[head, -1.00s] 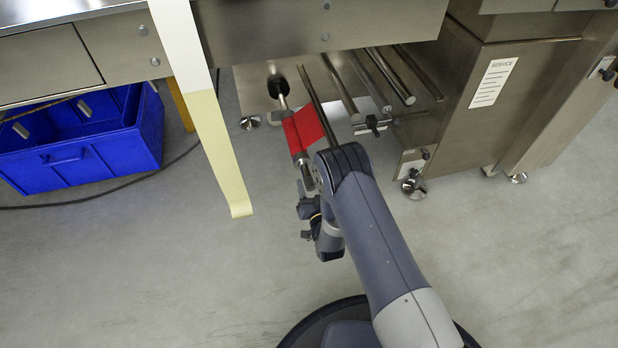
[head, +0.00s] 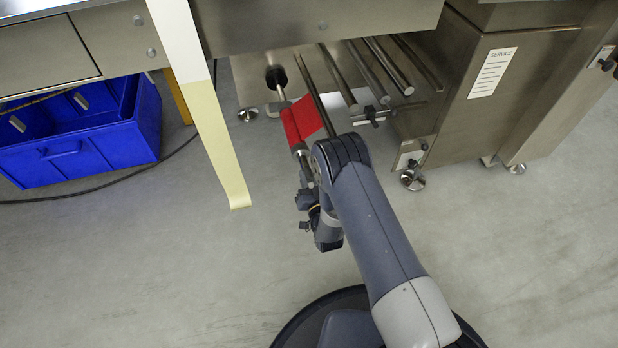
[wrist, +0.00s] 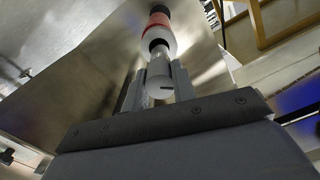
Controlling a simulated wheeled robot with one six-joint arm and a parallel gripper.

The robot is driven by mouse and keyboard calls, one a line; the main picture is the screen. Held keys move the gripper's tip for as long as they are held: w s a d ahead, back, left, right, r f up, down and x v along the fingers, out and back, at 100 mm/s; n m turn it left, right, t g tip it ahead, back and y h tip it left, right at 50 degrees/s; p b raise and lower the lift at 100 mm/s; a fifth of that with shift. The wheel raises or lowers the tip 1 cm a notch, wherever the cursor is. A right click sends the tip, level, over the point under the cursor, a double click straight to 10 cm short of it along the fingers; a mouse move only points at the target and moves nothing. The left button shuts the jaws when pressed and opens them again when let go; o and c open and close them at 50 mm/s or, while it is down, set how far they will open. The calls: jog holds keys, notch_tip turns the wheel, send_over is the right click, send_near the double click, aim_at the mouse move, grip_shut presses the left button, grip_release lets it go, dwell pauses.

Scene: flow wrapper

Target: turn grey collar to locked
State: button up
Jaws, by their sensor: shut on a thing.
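The grey collar (wrist: 159,84) is a short pale cylinder with a dark slot mark on its face, at the end of a shaft in the wrist view. My gripper (wrist: 159,80) has one finger on each side of it and is shut on it. Behind it on the same shaft are a dark ring, a pale section and the red roll (wrist: 158,20). In the head view the red roll (head: 302,118) sits on the shaft under the machine, with my gripper (head: 301,158) at its near end. The collar is too small and covered to make out there.
Several bare metal rods (head: 368,72) stick out just right of the roll. A cream film strip (head: 222,140) hangs to the left. A blue crate (head: 80,140) stands at far left, a steel cabinet (head: 490,110) at right.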

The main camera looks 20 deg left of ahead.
jog(key=shift+m, duration=0.3)
jog(key=m, duration=0.4)
jog(key=shift+m, duration=2.6)
jog(key=o, duration=1)
